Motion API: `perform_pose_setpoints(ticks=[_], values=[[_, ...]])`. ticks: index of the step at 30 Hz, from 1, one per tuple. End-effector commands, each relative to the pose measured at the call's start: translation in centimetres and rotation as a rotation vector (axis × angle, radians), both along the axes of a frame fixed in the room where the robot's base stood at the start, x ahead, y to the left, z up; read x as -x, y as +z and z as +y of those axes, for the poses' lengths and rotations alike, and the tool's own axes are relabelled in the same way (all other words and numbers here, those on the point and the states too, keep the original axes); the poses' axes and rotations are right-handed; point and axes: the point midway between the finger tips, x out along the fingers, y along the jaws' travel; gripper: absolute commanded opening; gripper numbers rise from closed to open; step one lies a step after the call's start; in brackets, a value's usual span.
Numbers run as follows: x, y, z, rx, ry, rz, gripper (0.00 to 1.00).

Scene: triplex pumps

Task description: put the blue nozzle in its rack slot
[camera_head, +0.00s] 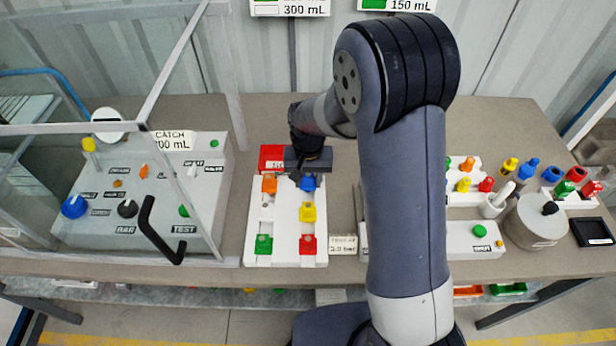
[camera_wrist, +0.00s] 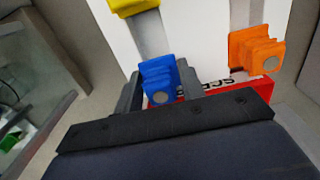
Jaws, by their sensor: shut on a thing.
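The blue nozzle (camera_wrist: 162,85) is a stepped blue piece with a round grey spot on its end. In the wrist view it sits between the two dark fingers of my gripper (camera_wrist: 159,88), which is shut on it. In the head view the blue nozzle (camera_head: 308,184) shows just below my gripper (camera_head: 308,170), at the far right end of the white rack (camera_head: 284,222). The wrist view also shows the white rack (camera_wrist: 200,30). I cannot tell whether the nozzle is seated in a slot or held above it.
The rack holds orange (camera_head: 269,184), yellow (camera_head: 308,212), green (camera_head: 264,244) and red (camera_head: 307,244) pieces. A red labelled box (camera_head: 271,157) is behind it. A clear-screened panel (camera_head: 130,200) stands left. Coloured parts, including another blue one (camera_head: 528,169), and a round pot (camera_head: 537,222) are right.

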Motion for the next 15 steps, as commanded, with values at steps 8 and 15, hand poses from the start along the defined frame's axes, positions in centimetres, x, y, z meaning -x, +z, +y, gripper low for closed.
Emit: perform_pose_setpoints(ticks=[8, 15], values=[[0.0, -0.2, 0.0, 0.0, 0.0, 0.0, 0.11], [0.0, -1.1, 0.0, 0.0, 0.0, 0.001, 0.11]])
